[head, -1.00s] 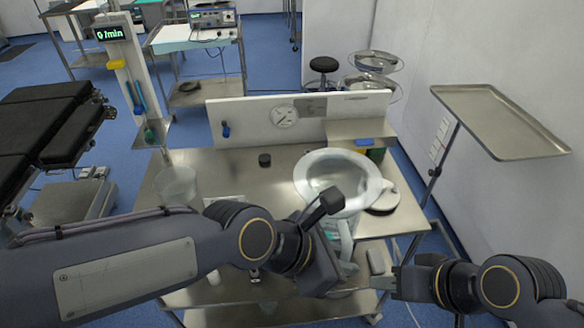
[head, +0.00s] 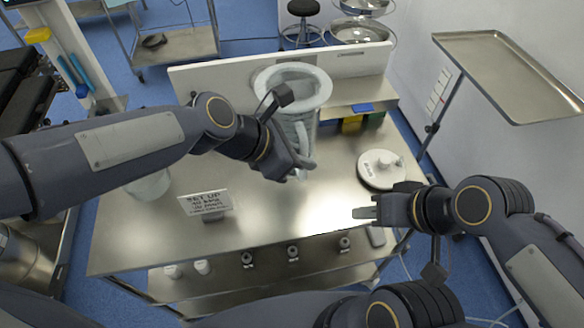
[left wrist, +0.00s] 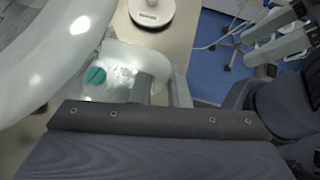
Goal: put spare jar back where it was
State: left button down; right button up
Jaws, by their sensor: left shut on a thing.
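A translucent jar with a broad pale rim (head: 293,83) is upright at the back middle of the steel table in the head view. My left gripper (head: 285,130) is shut on its side handle, at its near side. In the left wrist view the jar's rim (left wrist: 60,65) fills the upper left, and a teal patch shows by the handle. Whether the jar's base touches the table is hidden by my gripper. My right gripper (head: 366,212) is empty above the table's right front; its finger gap is unclear. Another clear jar (head: 150,185) stands at the left, partly behind my left arm.
A round white lid-like disc (head: 382,168) lies on the right of the steel table (head: 265,205). A small sign (head: 207,203) stands at front left. A back panel (head: 215,85) and raised shelf (head: 345,103) bound the rear. A tray stand (head: 510,75) is at right.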

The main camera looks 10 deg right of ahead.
pick_arm(q)
jog(key=w+f+b, duration=0.2)
jog(key=w+f, duration=0.2)
jog(key=f, duration=0.4)
jog(key=shift+w+a+f, duration=0.25)
jog(key=shift+a+f, duration=0.05)
jog(key=shift+f, duration=0.15)
jog(key=c, duration=1.4)
grip_release()
jog(key=p+v, duration=0.1)
jog(key=v, duration=1.1)
jog(key=shift+p, duration=0.3)
